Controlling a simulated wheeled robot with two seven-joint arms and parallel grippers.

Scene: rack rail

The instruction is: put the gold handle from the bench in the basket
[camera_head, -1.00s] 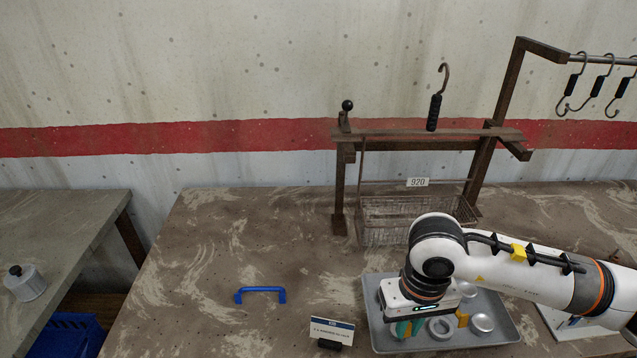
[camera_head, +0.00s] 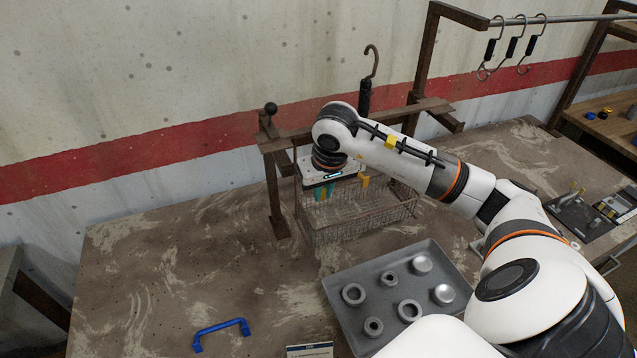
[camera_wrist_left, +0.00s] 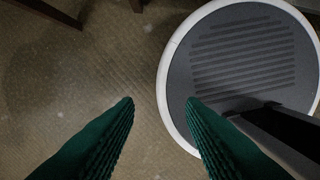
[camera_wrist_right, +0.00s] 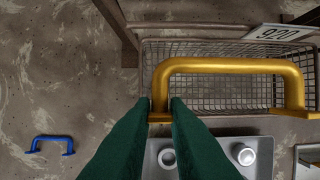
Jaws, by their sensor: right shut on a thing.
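The gold handle (camera_wrist_right: 230,68) is a U-shaped bar. My right gripper (camera_wrist_right: 168,104) is shut on one of its legs, and the bar reaches to the right of the fingers. In the head view a bit of the gold handle (camera_head: 364,181) shows beside my right gripper (camera_head: 325,193); the rest is hidden. The wire basket (camera_head: 350,226) stands on the bench below the rack, with the gripper over its left part. The basket (camera_wrist_right: 219,90) shows behind the handle in the right wrist view. My left gripper (camera_wrist_left: 160,101) is open and empty above the floor.
A grey tray (camera_head: 345,318) with several metal rings and caps lies in front of the basket. A blue handle (camera_head: 221,330) lies at the bench's front left. The brown rack (camera_head: 277,195) has an upright post left of the basket and a hanging hook (camera_head: 366,85).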

